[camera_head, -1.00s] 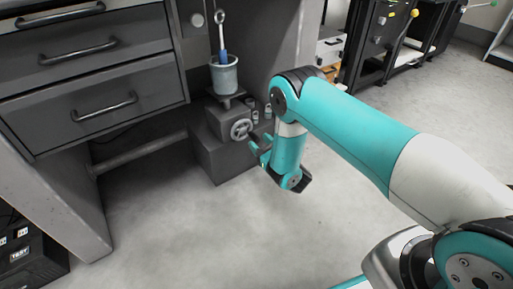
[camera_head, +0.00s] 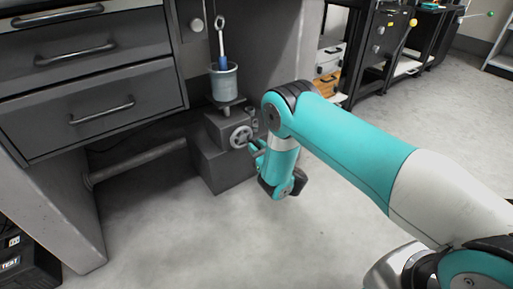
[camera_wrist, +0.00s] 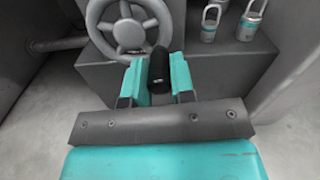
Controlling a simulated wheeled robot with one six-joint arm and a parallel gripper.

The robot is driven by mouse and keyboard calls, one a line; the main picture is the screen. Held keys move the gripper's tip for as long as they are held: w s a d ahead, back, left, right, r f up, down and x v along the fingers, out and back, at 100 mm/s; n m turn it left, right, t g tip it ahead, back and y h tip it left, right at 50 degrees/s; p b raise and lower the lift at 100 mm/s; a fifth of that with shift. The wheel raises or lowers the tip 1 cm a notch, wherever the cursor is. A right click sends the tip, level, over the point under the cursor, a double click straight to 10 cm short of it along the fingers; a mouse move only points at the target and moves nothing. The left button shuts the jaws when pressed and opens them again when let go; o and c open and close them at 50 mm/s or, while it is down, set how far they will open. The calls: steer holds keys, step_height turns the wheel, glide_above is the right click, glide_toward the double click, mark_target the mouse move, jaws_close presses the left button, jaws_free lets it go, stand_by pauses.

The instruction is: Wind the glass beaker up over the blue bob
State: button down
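The glass beaker (camera_head: 225,86) stands upright on the small plate of a grey jack with a spoked handwheel (camera_head: 241,137). The blue bob (camera_head: 223,62) hangs from a ringed rod above it. The bob's lower end is at the beaker's mouth, and how far it reaches inside is hard to tell. In the wrist view the handwheel (camera_wrist: 128,27) has a black crank knob (camera_wrist: 158,68) pointing toward me. My gripper (camera_wrist: 158,75) has one teal finger on each side of the knob and looks shut on it. My gripper (camera_head: 258,151) is at the wheel's lower right.
The jack stands on a dark grey block (camera_head: 216,166) beneath the bench. Small metal weights (camera_wrist: 230,18) with loop handles stand on the block, right of the wheel. A drawer cabinet (camera_head: 90,95) is at the left. The floor in front is clear.

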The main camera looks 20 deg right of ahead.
mark_target(234, 145)
steer(key=shift+a+m+p, duration=0.1)
steer(key=shift+m+p, duration=0.3)
steer(key=m+p, duration=0.2)
steer(key=shift+s+a+f+m, duration=0.2)
steer(key=shift+a+m, duration=0.1)
steer(key=shift+m, duration=0.1)
steer(key=a+m+p, duration=0.1)
steer(key=m+p, duration=0.3)
steer(key=m, duration=0.1)
steer(key=s+a+m+p, duration=0.1)
steer(key=a+m+p, duration=0.1)
steer(key=m+p, duration=0.2)
steer(key=a+m+p, duration=0.1)
steer(key=m+p, duration=0.3)
steer(key=m, duration=0.2)
steer(key=shift+s+a+r, duration=0.15)
steer(key=shift+s+r, duration=0.05)
steer(key=m, duration=0.1)
steer(key=m+p, duration=0.1)
steer(key=m, duration=0.1)
steer(key=r+m, duration=0.1)
steer(key=m, duration=0.1)
steer(key=shift+s+a+p, duration=0.1)
steer(key=shift+a+p, duration=0.3)
